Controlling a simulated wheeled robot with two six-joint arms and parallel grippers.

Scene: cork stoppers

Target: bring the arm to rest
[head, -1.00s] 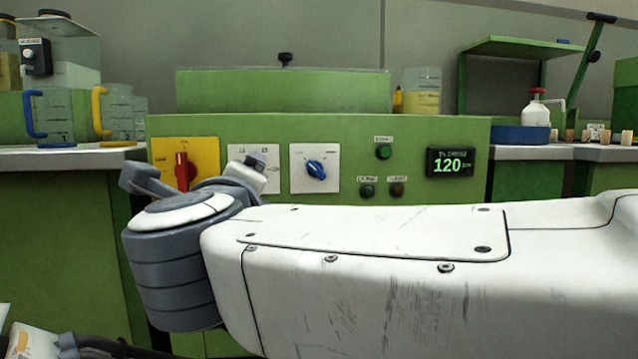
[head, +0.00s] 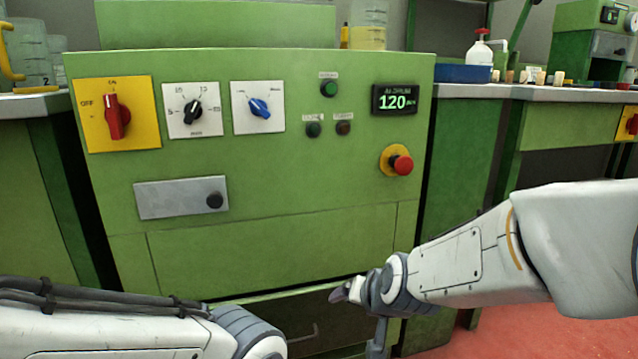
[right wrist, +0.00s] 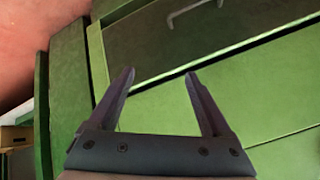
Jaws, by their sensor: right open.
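My right arm reaches in from the right in the head view, and its gripper (head: 348,292) is low in front of the green machine (head: 270,225). In the right wrist view the two fingers of the right gripper (right wrist: 160,75) stand apart with nothing between them. Behind them are green panels and a dark drawer front with a metal handle (right wrist: 196,12). My left arm lies across the lower left of the head view; its gripper is out of the picture.
The machine carries a red knob (head: 116,116), a black knob (head: 193,112), a blue knob (head: 260,108), a red stop button (head: 402,165) and a display (head: 395,99) reading 120. A blue tray (head: 463,73) and several corks stand on the right bench. Red floor (head: 490,330) shows at lower right.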

